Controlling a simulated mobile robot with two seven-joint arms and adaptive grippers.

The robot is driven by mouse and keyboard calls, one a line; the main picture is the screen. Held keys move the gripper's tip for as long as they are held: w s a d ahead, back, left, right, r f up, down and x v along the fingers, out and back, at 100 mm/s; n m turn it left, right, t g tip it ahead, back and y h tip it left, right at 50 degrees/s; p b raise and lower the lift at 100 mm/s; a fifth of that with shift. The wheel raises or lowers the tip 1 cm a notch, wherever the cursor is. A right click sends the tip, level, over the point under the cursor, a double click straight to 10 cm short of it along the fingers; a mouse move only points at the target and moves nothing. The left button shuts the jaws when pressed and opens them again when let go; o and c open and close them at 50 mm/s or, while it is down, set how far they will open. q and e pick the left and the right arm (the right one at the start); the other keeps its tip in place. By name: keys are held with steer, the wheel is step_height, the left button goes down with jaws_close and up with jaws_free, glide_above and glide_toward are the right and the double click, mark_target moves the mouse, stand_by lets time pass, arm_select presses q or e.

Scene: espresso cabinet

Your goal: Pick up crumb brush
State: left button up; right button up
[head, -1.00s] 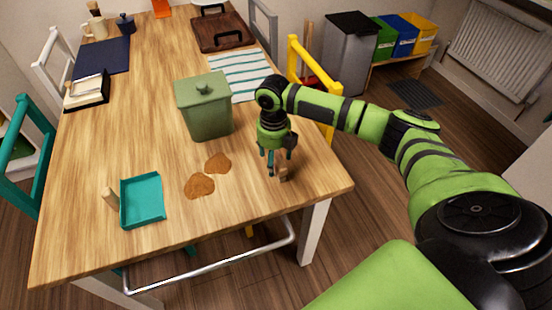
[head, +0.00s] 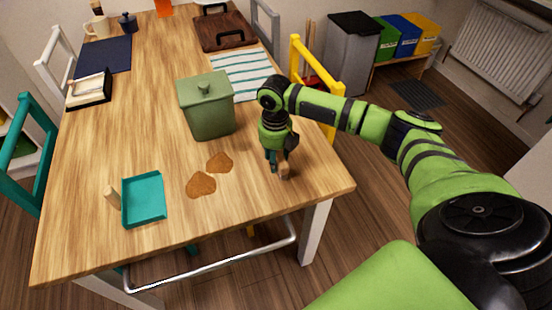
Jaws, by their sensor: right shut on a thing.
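The crumb brush (head: 284,172) is a small brown wooden piece near the table's front right corner, largely hidden by my right gripper. My right gripper (head: 277,166) points down over it and is shut on it. I cannot tell whether the brush still touches the table. Two brown crumb patches (head: 201,184) lie on the table to the left of the gripper. A teal dustpan (head: 145,202) with a wooden handle (head: 112,197) lies farther left. My left gripper is not in view.
A green lidded bin (head: 209,108) stands on the table behind the crumbs. A striped cloth (head: 240,76) and a dark wooden tray (head: 222,36) lie farther back. A yellow chair (head: 320,82) stands at the table's right edge. The left middle of the table is clear.

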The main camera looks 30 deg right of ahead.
mark_target(278, 154)
steer(key=r, duration=0.3)
steer(key=shift+s+d+r, duration=0.25)
steer(key=shift+r, duration=0.15)
steer(key=s+d+r+b, duration=0.1)
steer(key=s+d+r, duration=0.4)
steer(key=s, duration=0.4)
steer(key=shift+s+d+r, duration=0.25)
steer(key=shift+d+r, duration=0.1)
steer(key=shift+r, duration=0.45)
steer(key=o, duration=0.4)
steer(key=shift+c, duration=1.2)
